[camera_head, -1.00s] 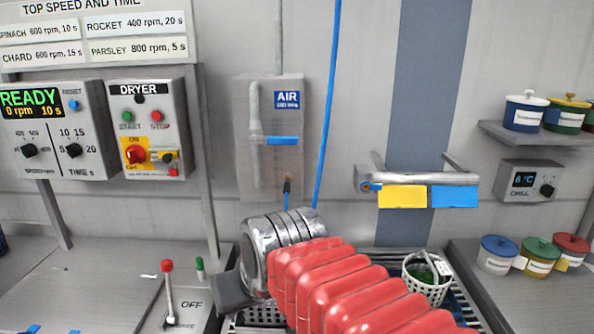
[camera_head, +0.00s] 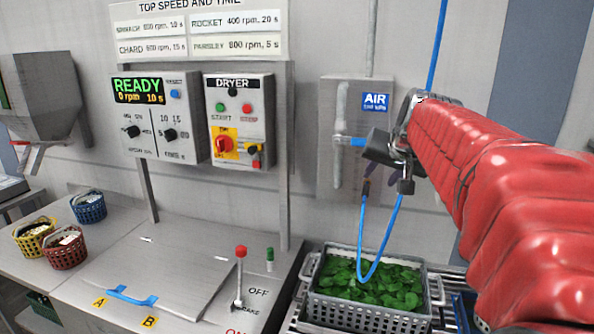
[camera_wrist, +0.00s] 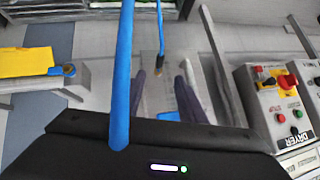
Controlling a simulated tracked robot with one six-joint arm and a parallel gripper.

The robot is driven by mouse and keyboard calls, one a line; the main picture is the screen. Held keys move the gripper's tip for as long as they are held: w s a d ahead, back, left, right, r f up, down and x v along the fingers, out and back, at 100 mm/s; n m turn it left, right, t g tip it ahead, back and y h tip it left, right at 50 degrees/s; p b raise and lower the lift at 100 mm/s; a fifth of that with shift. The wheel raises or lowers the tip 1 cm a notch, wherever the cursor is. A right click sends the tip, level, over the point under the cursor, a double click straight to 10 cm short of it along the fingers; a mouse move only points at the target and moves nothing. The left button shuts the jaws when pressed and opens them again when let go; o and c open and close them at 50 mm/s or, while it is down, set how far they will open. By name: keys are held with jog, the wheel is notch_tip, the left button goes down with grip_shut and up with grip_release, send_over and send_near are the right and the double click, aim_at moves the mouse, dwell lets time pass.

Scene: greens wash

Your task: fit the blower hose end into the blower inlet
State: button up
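The blue hose (camera_head: 371,277) hangs in a loop below the grey AIR panel (camera_head: 330,165), above a basket of greens. Its dark hose end (camera_head: 365,188) points up near the panel's lower edge; it also shows in the wrist view (camera_wrist: 161,48). A hose strand passes close to the wrist camera. My gripper (camera_head: 371,172) is in front of the panel beside the hose end. In the wrist view its fingers (camera_wrist: 163,85) are spread, with nothing seen held between them. I cannot tell which fitting is the blower inlet, or whether the hose end is seated.
The grey basket of greens (camera_head: 318,296) stands below. A red-knobbed brake lever (camera_head: 239,275) and the DRYER box (camera_head: 240,120) are to the left. A rail with a yellow tag (camera_wrist: 28,62) shows in the wrist view. Small baskets (camera_head: 66,250) stand far left.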

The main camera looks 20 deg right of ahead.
aim_at(364, 198)
dwell(0.3)
jog(key=x, duration=1.3)
jog(key=shift+w+f, duration=0.25)
jog(key=shift+w, duration=0.05)
jog(key=shift+c, duration=0.3)
grip_shut()
jog(key=shift+s+a, duration=0.1)
jog(key=shift+s, duration=0.15)
jog(key=shift+s+a, duration=0.65)
jog(key=shift+s, duration=0.2)
jog(key=shift+s+a, duration=0.2)
jog(key=shift+s, duration=0.05)
jog(key=shift+s+a, duration=0.25)
jog(key=shift+s, duration=0.05)
jog(key=shift+s+a, duration=0.2)
jog(key=shift+s, duration=0.1)
